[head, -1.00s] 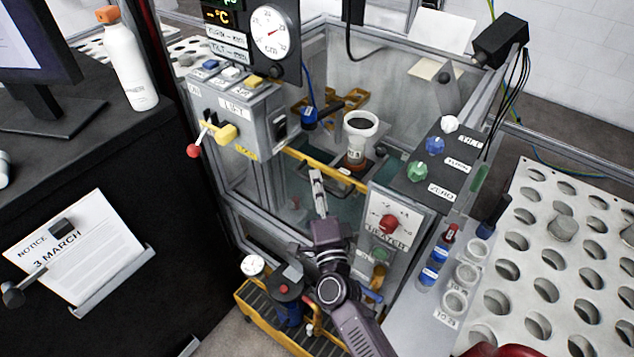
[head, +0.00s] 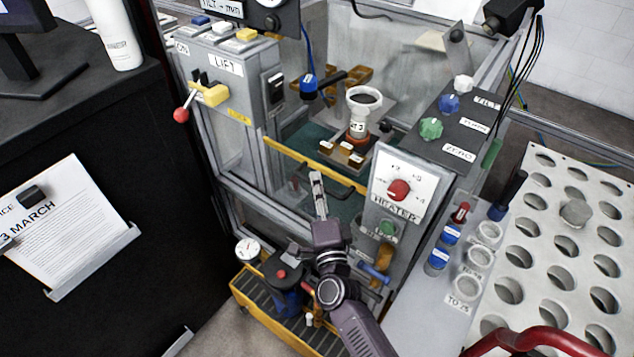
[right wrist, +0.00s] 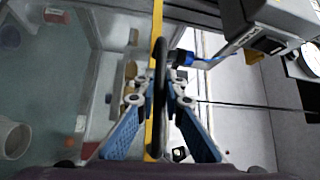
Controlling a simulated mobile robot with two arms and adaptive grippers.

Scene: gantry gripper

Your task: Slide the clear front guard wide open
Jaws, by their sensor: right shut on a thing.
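The clear front guard (head: 292,183) has a yellow top bar (head: 290,154) and a dark bar handle (head: 345,181). It spans the front of the frame between the lift box and the heater panel. In the right wrist view the dark handle (right wrist: 159,92) runs between my blue finger pads, beside the yellow bar (right wrist: 156,28). My right gripper (head: 316,180) is shut on this handle; it also shows in the right wrist view (right wrist: 159,92). The fingers hide part of the handle in the head view. My left gripper is not in view.
The grey lift box (head: 227,75) with a red-knobbed lever stands left of the guard. The heater panel (head: 394,190) stands close on the right. A white cup-like vessel (head: 364,98) is inside the frame. A yellow crate (head: 262,315) sits below, and a perforated rack (head: 535,250) lies right.

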